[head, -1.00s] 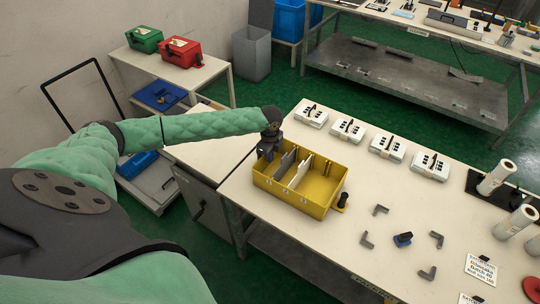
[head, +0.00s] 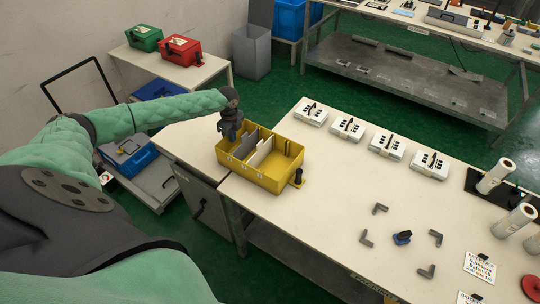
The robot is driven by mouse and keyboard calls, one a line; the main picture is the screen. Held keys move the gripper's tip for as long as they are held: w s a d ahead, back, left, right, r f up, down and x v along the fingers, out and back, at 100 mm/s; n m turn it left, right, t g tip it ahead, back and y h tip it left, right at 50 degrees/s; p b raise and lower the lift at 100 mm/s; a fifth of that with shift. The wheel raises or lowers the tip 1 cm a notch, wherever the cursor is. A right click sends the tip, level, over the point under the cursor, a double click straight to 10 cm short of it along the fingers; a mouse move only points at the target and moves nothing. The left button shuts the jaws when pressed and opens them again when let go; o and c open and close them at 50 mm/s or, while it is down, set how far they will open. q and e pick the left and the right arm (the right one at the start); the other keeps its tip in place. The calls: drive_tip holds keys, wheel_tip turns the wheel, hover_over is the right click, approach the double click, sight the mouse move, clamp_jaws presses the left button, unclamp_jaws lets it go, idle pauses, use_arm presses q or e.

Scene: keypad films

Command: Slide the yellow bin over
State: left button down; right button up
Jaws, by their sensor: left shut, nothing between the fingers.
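The yellow bin (head: 254,176) is an open, long box with a grey divider and a white divider inside. It lies across the join between the long cream table (head: 335,205) and the smaller cream surface (head: 188,143) to its left. My left gripper (head: 231,132) points down at the bin's left end, shut with nothing held. Its fingertips overlap the end wall and its inside; I cannot tell exactly how they touch it. My right gripper is out of view.
Several white keypad boxes (head: 347,129) line the back of the table. Grey L-shaped pieces (head: 380,209) surround a small blue-and-black item (head: 402,238). White rolls (head: 496,176) stand at the right.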

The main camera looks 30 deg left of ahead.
use_arm(q)
drive_tip(key=a+b, duration=0.1)
drive_tip(key=a, duration=0.9)
drive_tip(key=shift+w+a+f+b, duration=0.15)
drive_tip(key=shift+a+b, duration=0.2)
drive_tip(key=shift+a, duration=0.05)
drive_tip(key=a+b, duration=0.2)
drive_tip(key=a, duration=0.6)
drive_tip(key=shift+w, duration=0.15)
drive_tip(key=a+b, duration=0.2)
drive_tip(key=a, duration=0.3)
drive_tip(key=shift+w+a, duration=0.1)
drive_tip(key=shift+a, duration=0.3)
drive_tip(key=a+b, duration=0.2)
drive_tip(key=a, duration=0.2)
drive_tip(key=shift+a, duration=0.45)
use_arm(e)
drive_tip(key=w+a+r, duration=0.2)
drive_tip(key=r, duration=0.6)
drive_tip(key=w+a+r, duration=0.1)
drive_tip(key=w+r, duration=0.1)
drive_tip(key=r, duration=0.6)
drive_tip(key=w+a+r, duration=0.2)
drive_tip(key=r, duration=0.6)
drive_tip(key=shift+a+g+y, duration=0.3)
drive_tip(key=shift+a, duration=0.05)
